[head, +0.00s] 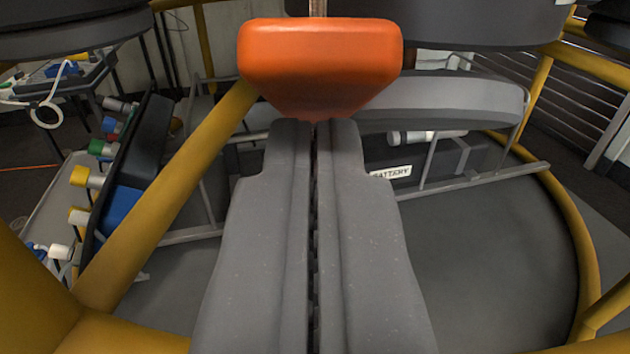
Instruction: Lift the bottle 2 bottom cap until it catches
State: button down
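My gripper (314,124) points away from me up the middle of the picture. Its two grey fingers lie almost together, with only a thin dark gap between them. An orange piece (320,60) sits right at the fingertips, broad at the top and tapering down to them. A thin rod or cord runs up from its top out of view. I cannot tell whether the fingers pinch it or only touch it, and its lower end is partly hidden by them. No marking shows whether it is the bottle 2 bottom cap. A dark grey rounded body (440,22) hangs above right.
Yellow frame tubes (180,190) cross at the left and curve round at the right (582,250). A pale grey ring (450,100) and a box labelled BATTERY (391,172) lie behind the fingers. Coloured connectors (90,178) stand at the left. Dark floor (480,270) is open at lower right.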

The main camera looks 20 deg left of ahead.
jog(key=shift+s+d+f, duration=0.1)
jog(key=shift+s+f, duration=0.1)
jog(key=shift+f, duration=1.25)
jog(key=v, duration=1)
dwell(0.5)
